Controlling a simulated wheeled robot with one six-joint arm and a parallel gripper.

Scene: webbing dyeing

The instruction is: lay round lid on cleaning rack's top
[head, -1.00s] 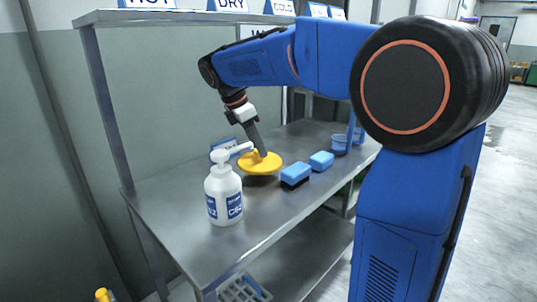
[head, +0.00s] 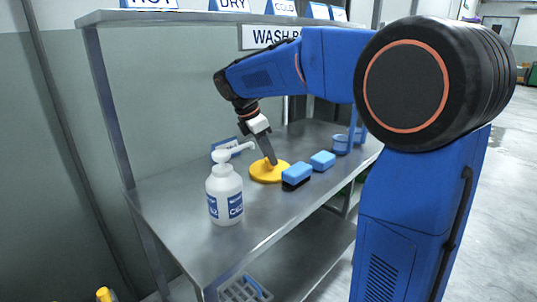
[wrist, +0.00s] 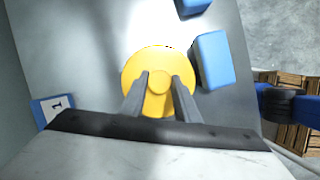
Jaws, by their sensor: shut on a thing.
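The round lid (head: 262,174) is a yellow disc with a raised knob, at or just above the metal top of the cleaning rack (head: 180,195). My gripper (head: 270,162) comes down from above and is shut on the lid's knob. In the wrist view the lid (wrist: 150,58) lies flat between and beyond the two grey fingers (wrist: 160,88), which stand on either side of the knob. Whether the lid's underside touches the metal is hard to tell.
A white pump bottle (head: 224,197) stands left of the lid. Two blue sponges or brushes (head: 297,174) (head: 322,160) lie close on its right. Blue cups (head: 341,144) stand farther back. A small blue sign (wrist: 52,110) is near the wall. Bare metal lies in front.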

